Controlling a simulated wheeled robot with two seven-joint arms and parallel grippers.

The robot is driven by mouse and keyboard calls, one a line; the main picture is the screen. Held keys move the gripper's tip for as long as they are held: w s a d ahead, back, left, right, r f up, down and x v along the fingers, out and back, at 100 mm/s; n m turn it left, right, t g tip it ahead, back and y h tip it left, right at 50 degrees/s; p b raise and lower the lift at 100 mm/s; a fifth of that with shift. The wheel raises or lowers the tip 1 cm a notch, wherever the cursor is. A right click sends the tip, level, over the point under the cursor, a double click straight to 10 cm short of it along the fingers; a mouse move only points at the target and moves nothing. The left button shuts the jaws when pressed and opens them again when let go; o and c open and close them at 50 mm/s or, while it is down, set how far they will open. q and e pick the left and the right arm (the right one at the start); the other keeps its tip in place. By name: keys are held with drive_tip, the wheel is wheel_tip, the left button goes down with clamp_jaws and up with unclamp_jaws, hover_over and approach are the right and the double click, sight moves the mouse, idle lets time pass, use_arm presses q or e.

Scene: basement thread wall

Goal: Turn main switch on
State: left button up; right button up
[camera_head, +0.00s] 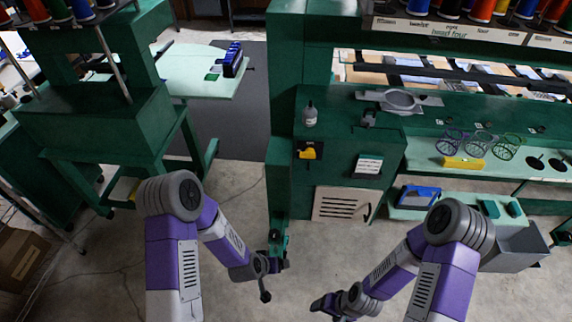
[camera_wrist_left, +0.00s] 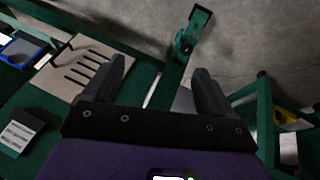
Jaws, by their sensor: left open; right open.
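A yellow switch block with a black part, likely the main switch (camera_head: 307,151), is on the front of the green machine cabinet in the head view, above the slotted panel. I cannot tell whether it is on or off. My left gripper (camera_head: 272,277) is below it, in front of the cabinet and apart from the switch. In the left wrist view its two dark fingers (camera_wrist_left: 160,85) are spread with nothing between them. My right gripper (camera_head: 328,304) is low near the bottom middle of the head view, away from the cabinet; it is open, with no held object visible.
The slotted panel (camera_head: 343,205) and a white label (camera_head: 368,165) are on the cabinet front. A green foot (camera_head: 278,243) projects near my left gripper. A shelf (camera_head: 413,211) with a blue bin (camera_head: 420,194) stands right.

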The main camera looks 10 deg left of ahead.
use_arm(q)
drive_tip(key=w+d+r+m+t+b, duration=0.1)
drive_tip(key=w+d+r+t+b, duration=0.2)
drive_tip(key=w, duration=0.6)
drive_tip(key=t+y+b, duration=0.3)
drive_tip(key=t+b, duration=0.2)
drive_tip(key=t, duration=0.5)
approach(308, 157)
drive_tip(key=w, duration=0.8)
drive_tip(key=shift+w+a, duration=0.1)
drive_tip(key=shift+w, duration=0.2)
use_arm(e)
wheel_tip(308, 157, down, 10)
drive_tip(key=shift+d, duration=0.15)
use_arm(q)
drive_tip(key=c, duration=1.1)
drive_tip(key=shift+o, duration=0.2)
drive_tip(key=shift+m, duration=0.3)
use_arm(e)
drive_tip(key=shift+r, duration=0.1)
